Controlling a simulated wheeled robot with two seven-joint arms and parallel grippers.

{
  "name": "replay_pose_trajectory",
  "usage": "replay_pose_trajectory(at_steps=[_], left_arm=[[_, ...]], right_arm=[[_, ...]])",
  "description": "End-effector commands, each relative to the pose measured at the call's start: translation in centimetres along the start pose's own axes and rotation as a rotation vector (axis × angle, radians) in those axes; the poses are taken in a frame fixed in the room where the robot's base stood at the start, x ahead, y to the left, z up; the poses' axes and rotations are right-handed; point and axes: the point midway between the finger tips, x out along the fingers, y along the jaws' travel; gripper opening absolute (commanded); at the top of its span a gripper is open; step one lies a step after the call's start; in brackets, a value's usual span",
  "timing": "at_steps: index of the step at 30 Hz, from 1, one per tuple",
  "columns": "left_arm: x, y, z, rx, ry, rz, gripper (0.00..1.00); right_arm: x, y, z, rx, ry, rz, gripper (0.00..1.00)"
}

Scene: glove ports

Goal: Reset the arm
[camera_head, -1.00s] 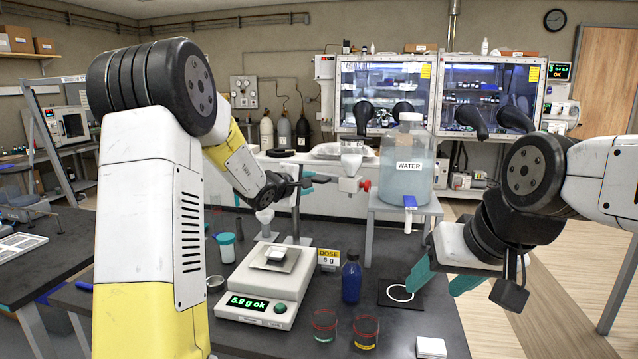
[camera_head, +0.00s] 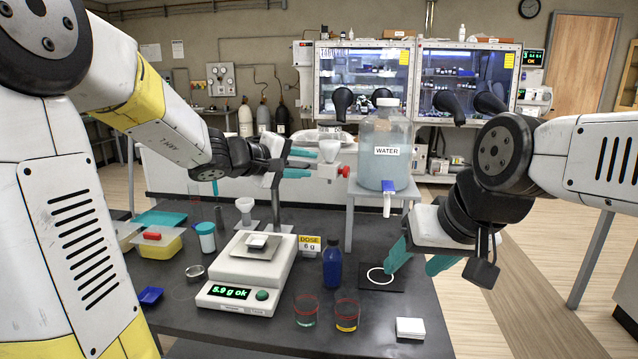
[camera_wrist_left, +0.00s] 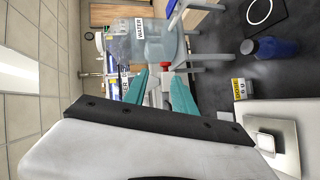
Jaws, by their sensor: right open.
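My left gripper (camera_head: 302,163) is raised above the back of the bench, beside the white dispenser with a red knob (camera_head: 330,170). In the left wrist view its teal fingers (camera_wrist_left: 160,94) stand apart with nothing clearly held; the dispenser shows between and beyond them. My right gripper (camera_head: 418,262) is open and empty at the bench's right side, its near finger close to the black mat with a white ring (camera_head: 378,284).
A scale (camera_head: 241,292) reading 5.9 g ok holds a small white dish (camera_head: 256,242). A blue bottle (camera_head: 332,266), two glass beakers (camera_head: 306,312), a white block (camera_head: 410,328) and a yellow tub (camera_head: 160,246) stand around it. The water tank (camera_head: 386,165) is behind on a stand.

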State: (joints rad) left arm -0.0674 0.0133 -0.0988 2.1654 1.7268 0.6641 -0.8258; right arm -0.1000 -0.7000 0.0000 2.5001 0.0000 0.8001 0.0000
Motion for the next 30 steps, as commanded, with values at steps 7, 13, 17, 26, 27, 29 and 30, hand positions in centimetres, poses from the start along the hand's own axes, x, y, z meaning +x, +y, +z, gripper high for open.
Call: replay_pose_trajectory(at_steps=[7, 13, 17, 26, 27, 29, 30], left_arm=[[-8.1, -1.1, 10.4, 0.291, -0.236, -0.170, 0.32], [-15.2, -6.0, 14.6, 0.527, -0.317, -0.402, 0.32], [-19.4, -9.2, 15.0, 0.661, -0.309, -0.560, 0.32], [-24.0, -12.3, 13.9, 0.802, -0.252, -0.747, 0.32], [-24.1, -12.3, 13.8, 0.805, -0.250, -0.752, 0.32], [-24.1, -12.4, 13.8, 0.806, -0.249, -0.754, 0.32], [-24.1, -12.4, 13.8, 0.805, -0.250, -0.754, 0.32]], right_arm=[[0.0, 0.0, 0.0, 0.000, 0.000, 0.000, 0.55], [0.0, 0.0, 0.0, 0.000, 0.000, 0.000, 0.55], [0.0, 0.0, 0.0, 0.000, 0.000, 0.000, 0.55], [0.0, 0.0, 0.0, 0.000, 0.000, 0.000, 0.55], [0.0, 0.0, 0.0, 0.000, 0.000, 0.000, 0.55], [0.0, 0.0, 0.0, 0.000, 0.000, 0.000, 0.55], [0.0, 0.0, 0.0, 0.000, 0.000, 0.000, 0.55]])
